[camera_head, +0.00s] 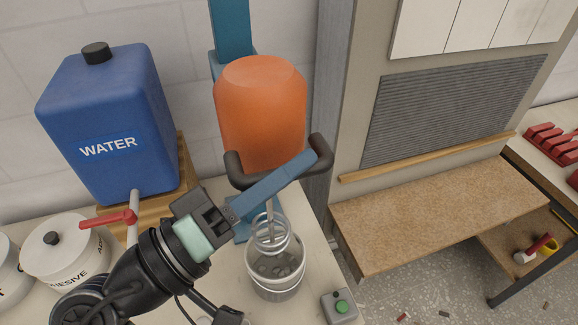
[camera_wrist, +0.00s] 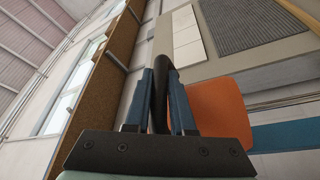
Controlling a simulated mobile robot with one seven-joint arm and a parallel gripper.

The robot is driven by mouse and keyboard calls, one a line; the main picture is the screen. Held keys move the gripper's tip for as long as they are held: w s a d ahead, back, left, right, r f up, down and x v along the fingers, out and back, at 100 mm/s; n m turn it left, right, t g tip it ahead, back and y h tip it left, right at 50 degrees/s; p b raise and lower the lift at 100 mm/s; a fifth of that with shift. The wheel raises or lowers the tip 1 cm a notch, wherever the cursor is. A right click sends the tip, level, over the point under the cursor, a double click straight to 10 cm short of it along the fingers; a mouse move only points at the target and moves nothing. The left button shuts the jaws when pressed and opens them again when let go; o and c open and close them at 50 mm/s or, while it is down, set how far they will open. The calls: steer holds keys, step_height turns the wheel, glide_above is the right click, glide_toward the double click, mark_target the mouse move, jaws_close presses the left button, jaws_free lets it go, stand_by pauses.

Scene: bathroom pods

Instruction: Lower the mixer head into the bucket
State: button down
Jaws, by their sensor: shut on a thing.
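The mixer head (camera_head: 262,100) is an orange body on a blue upright stand (camera_head: 231,30), with dark curved handles on its sides. Its metal shaft and ring-shaped whisk (camera_head: 271,232) hang down at the mouth of the clear bucket (camera_head: 276,282). The lower rings overlap the bucket's rim in the picture; how deep they reach is hard to tell. My gripper (camera_head: 312,160) reaches across the front of the mixer and is shut on its dark handle (camera_wrist: 160,85). The wrist view shows the blue fingers (camera_wrist: 164,100) on both sides of that handle, with the orange body (camera_wrist: 222,108) beside it.
A blue water container (camera_head: 105,130) with a red-levered tap (camera_head: 108,219) stands on a wooden stand at left. White adhesive tubs (camera_head: 75,250) sit below it. A green-button box (camera_head: 341,306) stands right of the bucket. A wooden bench (camera_head: 430,215) is at right.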

step_height(320, 180, down, 19)
steer(key=b, duration=1.6)
steer(key=shift+f+b, duration=0.15)
steer(key=shift+b, duration=0.2)
steer(key=shift+f, duration=0.1)
steer(key=c, duration=0.8)
jaws_free()
steer(key=shift+o, duration=0.2)
steer(key=b+v, duration=0.2)
steer(key=v, duration=1.1)
